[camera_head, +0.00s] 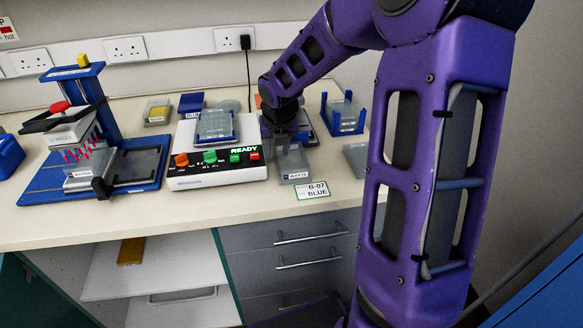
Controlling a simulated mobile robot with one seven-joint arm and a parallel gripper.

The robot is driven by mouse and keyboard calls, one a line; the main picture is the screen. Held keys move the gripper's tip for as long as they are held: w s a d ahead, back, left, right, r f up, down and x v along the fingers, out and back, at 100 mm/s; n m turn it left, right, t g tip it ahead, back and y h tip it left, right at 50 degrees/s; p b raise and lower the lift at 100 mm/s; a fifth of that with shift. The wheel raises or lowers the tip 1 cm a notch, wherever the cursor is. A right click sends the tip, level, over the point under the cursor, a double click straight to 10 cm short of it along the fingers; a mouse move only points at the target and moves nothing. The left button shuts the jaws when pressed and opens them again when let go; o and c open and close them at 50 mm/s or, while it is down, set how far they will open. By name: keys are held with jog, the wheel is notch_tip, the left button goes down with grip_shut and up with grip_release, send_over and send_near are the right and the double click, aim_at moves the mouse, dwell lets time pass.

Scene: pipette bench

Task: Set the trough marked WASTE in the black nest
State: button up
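A grey, translucent trough (295,174) with a label that seems to read WASTE stands near the front of the bench, right of the white device. My gripper (283,146) points down right at the trough's back edge. The fingertips overlap the trough in this view, and I cannot tell whether they are closed on it. A dark tray-like piece (310,138) shows partly behind my gripper; it may be the black nest, but my wrist hides much of it.
The white device (215,178) with coloured knobs and a READY display stands left of the trough. A blue pipetting stand (95,130) is at far left. A blue rack (344,116) stands behind to the right. A card (312,190) reading B-07 BLUE lies at the front edge.

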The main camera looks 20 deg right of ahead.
aim_at(277, 157)
jog(key=b+x, duration=0.1)
jog(key=x, duration=0.4)
jog(key=shift+s+d+b, duration=0.1)
jog(key=shift+b, duration=0.25)
jog(key=shift+f, duration=0.2)
grip_shut()
dwell(0.4)
